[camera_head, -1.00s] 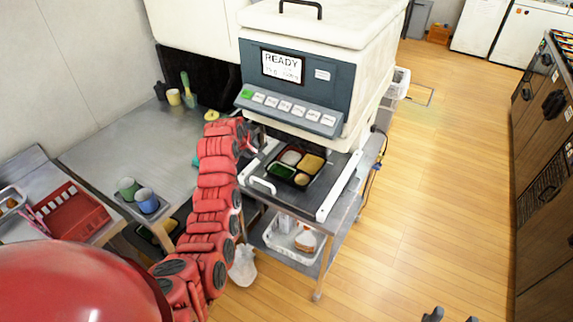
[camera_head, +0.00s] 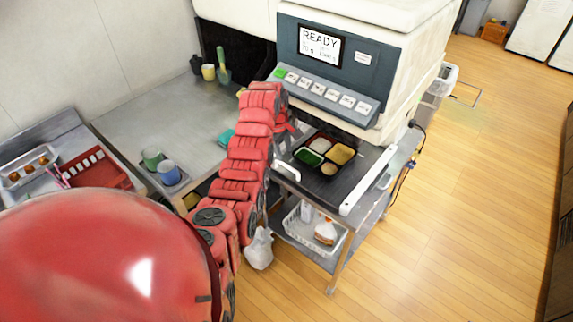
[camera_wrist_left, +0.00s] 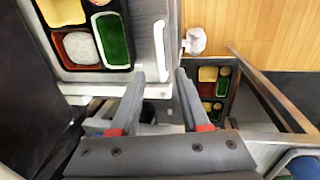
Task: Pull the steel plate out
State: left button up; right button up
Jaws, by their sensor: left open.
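The steel plate (camera_head: 335,190) is a dark flat sheet under the white machine, between white side rails. It has a white bar handle (camera_head: 287,171) on its near left edge. A bento tray (camera_head: 351,149) with food in its compartments lies on it. My left gripper (camera_head: 291,134) hangs beside the plate's left side, partly hidden by the red arm. In the left wrist view its two fingers (camera_wrist_left: 160,77) are apart and empty. The handle (camera_wrist_left: 160,50) lies just ahead of the fingertips, in line with the gap. My right gripper is out of view.
The machine (camera_head: 375,50) reads READY above a row of buttons. A white basket (camera_head: 305,232) sits on the cart's lower shelf. A steel table (camera_head: 165,112) with cups stands at left. Another filled tray (camera_wrist_left: 212,90) shows below in the wrist view.

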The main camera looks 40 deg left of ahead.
aim_at(287, 166)
pick_arm(q)
jog(key=shift+w+d+f, duration=0.1)
jog(key=shift+w+f, duration=0.15)
jog(key=shift+f, duration=0.95)
jog(key=shift+w+a+f, duration=0.1)
jog(key=shift+w+f, duration=0.1)
jog(key=shift+f, duration=0.95)
jog(key=shift+w+d+f, duration=0.1)
jog(key=shift+w+f, duration=0.15)
jog(key=shift+f, duration=0.95)
jog(key=shift+c, duration=0.2)
grip_shut()
